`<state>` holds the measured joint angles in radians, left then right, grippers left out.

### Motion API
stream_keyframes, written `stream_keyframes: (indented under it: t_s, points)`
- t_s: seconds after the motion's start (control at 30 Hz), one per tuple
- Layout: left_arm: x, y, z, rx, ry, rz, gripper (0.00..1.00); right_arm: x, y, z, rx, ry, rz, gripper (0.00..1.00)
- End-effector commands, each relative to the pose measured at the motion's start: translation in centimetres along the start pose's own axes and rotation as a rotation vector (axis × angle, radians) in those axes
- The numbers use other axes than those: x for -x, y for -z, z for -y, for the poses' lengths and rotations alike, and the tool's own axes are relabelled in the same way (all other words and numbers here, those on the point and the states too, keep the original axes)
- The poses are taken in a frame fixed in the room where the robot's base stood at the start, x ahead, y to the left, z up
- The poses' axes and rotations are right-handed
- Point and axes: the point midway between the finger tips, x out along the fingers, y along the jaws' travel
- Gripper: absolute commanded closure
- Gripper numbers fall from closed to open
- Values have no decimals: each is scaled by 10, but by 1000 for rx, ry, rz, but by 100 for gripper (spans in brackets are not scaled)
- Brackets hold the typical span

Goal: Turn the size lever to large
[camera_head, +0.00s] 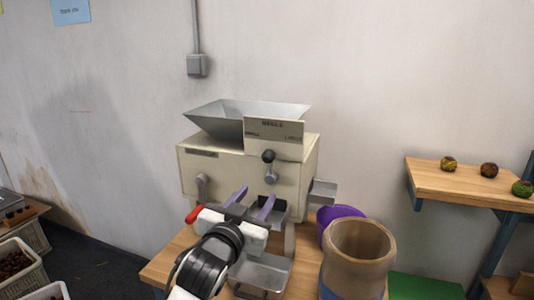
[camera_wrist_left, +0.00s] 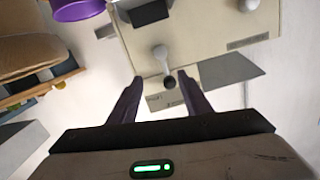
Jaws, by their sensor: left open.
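The size lever (camera_head: 269,160) is on the front of the cream machine (camera_head: 225,174). It is a grey arm with a black ball knob, standing nearly upright below a label plate (camera_head: 274,131) with blurred lettering at both sides. My left gripper (camera_head: 252,200), with purple fingers, is open in front of the machine, below the lever in the head view. In the left wrist view the lever's black knob (camera_wrist_left: 170,82) shows between the two open fingertips (camera_wrist_left: 160,77), with gaps on both sides. Whether it is at their depth I cannot tell. My right gripper is not in view.
A metal hopper (camera_head: 238,116) tops the machine. A red-tipped handle (camera_head: 194,213) is beside my left gripper. A metal tray (camera_head: 262,272), a purple bowl (camera_head: 340,214) and a brown sack-lined container (camera_head: 358,255) crowd the table. A shelf (camera_head: 465,184) with several balls is at right.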

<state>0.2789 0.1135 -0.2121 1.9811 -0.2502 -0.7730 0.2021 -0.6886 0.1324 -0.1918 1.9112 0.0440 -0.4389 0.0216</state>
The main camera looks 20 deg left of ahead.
Motion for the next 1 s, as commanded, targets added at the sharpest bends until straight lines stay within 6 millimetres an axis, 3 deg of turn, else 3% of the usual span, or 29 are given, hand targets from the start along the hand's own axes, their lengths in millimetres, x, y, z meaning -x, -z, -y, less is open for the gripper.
stream_keyframes:
  t_s: [0.03,0.07,0.2,0.7,1.0]
  points:
    - [-3,23,5,1,13,-27,55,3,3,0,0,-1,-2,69]
    - [-4,31,8,1,19,-37,55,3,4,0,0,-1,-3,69]
    - [-10,48,13,1,34,-59,55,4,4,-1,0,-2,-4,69]
    - [-87,53,16,0,34,-59,55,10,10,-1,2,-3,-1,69]
    - [-108,53,16,2,33,-59,55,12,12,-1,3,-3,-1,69]
